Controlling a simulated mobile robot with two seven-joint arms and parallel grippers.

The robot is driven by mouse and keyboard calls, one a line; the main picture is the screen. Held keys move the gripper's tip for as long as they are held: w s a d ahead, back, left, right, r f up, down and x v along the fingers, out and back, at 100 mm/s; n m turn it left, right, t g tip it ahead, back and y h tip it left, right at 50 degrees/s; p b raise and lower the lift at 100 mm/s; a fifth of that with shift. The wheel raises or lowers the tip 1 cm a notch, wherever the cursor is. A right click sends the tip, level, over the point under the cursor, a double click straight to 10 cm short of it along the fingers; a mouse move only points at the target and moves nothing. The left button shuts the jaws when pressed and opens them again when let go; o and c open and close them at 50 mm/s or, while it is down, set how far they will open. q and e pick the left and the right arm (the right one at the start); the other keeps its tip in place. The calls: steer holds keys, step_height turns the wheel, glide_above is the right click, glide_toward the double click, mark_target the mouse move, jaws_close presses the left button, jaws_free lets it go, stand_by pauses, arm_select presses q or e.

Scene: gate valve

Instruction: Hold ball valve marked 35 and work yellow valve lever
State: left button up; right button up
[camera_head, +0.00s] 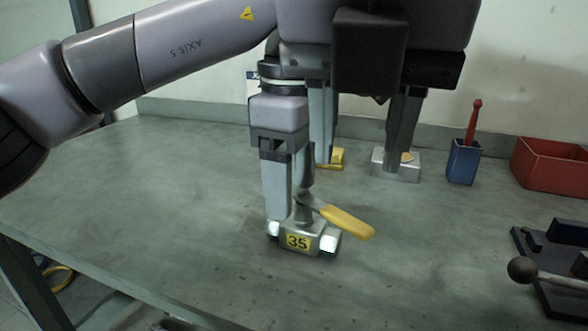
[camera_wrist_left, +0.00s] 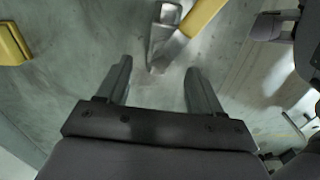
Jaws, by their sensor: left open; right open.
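The ball valve marked 35 (camera_head: 297,242) is a metal body with a yellow number plate, upright on the grey bench in the head view. Its yellow lever (camera_head: 348,222) points right and slightly toward me. The left wrist view shows the valve (camera_wrist_left: 162,35) and lever (camera_wrist_left: 203,15) at the top, just beyond the fingertips. My left gripper (camera_head: 288,205) is open, pointing down at the valve's left end, its near finger in front of that end. I cannot tell whether it touches. My right gripper (camera_head: 360,165) is open and empty in the air, up and right of the valve.
A yellow block (camera_head: 337,157) and a metal block (camera_head: 380,165) show behind my right gripper's fingers. A blue holder (camera_head: 464,162) with a red-handled tool and a red bin (camera_head: 548,165) stand at the back right. A black fixture with a ball-ended bar (camera_head: 550,275) is front right. The bench's left side is clear.

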mark_target(292, 220)
arm_select(q)
steer(key=shift+f, duration=3.05)
